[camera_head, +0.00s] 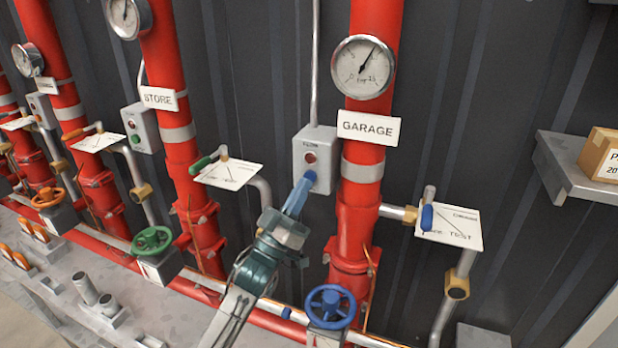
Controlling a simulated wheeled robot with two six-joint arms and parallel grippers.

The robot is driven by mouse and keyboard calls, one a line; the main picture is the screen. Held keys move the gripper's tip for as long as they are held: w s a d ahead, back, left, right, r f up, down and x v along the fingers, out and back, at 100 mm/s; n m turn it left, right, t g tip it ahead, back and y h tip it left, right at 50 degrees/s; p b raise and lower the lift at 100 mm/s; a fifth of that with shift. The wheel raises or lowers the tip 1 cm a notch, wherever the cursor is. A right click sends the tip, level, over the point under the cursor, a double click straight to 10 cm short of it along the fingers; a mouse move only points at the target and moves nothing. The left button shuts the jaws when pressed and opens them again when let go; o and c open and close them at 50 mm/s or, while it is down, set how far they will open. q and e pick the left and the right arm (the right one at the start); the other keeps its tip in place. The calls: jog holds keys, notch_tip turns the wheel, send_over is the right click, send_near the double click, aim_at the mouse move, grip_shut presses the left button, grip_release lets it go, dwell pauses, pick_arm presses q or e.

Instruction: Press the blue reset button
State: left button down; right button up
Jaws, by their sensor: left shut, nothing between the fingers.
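The blue reset button (311,175) is on the lower face of the grey box (315,150) left of the GARAGE pipe, below a dark red lamp (310,157). Only its upper part shows, as my fingers cover the rest. My left gripper (303,187) comes up from below with its blue fingers shut and empty. Its fingertips overlap the button in the camera_head view. I cannot tell whether they touch it or whether the button is pressed in. My right gripper is not in view.
The red GARAGE pipe (357,230) stands close right of my gripper, with a blue valve wheel (330,306) low in front. A lever with a white plate (228,173) is at left. A ledge with a cardboard box (602,154) is at far right.

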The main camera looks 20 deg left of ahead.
pick_arm(q)
jog(key=shift+s, duration=0.25)
jog(key=s, duration=0.5)
jog(key=shift+d, duration=0.15)
dwell(0.8)
